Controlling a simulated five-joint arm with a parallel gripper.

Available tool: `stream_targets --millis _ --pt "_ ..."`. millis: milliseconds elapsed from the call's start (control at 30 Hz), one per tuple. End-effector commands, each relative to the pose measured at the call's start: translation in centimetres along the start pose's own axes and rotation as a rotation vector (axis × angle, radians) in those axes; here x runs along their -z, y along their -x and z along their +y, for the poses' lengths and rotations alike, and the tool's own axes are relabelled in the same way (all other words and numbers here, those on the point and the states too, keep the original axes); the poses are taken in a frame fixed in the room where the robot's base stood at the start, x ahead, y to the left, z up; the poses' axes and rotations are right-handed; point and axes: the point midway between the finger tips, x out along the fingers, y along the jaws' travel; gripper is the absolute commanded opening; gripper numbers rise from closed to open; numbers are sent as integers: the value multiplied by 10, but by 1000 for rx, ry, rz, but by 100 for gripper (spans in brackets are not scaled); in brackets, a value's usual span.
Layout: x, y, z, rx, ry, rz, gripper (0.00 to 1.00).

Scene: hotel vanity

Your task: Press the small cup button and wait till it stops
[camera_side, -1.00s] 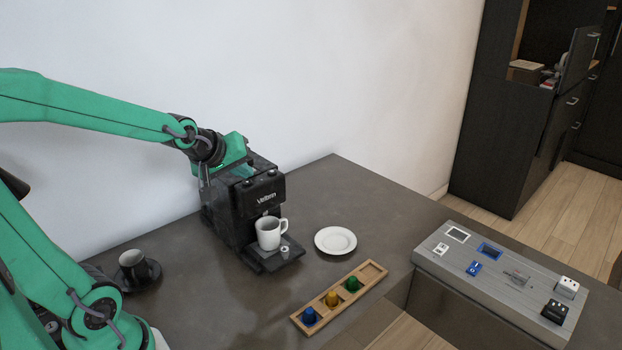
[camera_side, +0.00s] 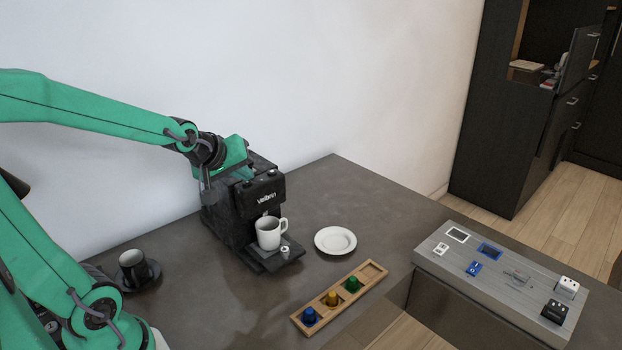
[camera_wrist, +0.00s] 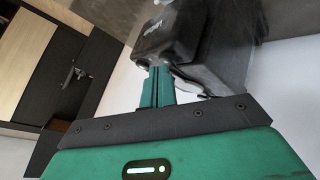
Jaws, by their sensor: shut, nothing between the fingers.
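The black coffee machine (camera_side: 228,218) stands on the dark counter near the wall. A white cup (camera_side: 267,232) stands upright on its drip tray, under the spout. My gripper (camera_side: 243,174) is shut and empty, with its tips at the top of the machine. In the wrist view, the shut fingers (camera_wrist: 156,72) reach to the machine's edge (camera_wrist: 168,40). Whether they touch or press the small cup button cannot be told, as my gripper hides that part of the top.
A white saucer (camera_side: 335,240) lies right of the machine. A wooden tray (camera_side: 371,272) holds blue, yellow and green capsules in front. A dark cup (camera_side: 132,267) on a dark saucer stands at the left. A grey panel box (camera_side: 440,262) with switches is at the right.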

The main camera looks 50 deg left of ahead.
Motion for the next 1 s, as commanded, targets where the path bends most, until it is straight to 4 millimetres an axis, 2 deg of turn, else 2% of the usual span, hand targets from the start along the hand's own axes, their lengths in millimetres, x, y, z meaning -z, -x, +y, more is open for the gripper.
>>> stream_targets --millis 667,1000 --pt "-2 -2 -2 1 0 -1 0" --pt "3 4 2 0 0 0 0"
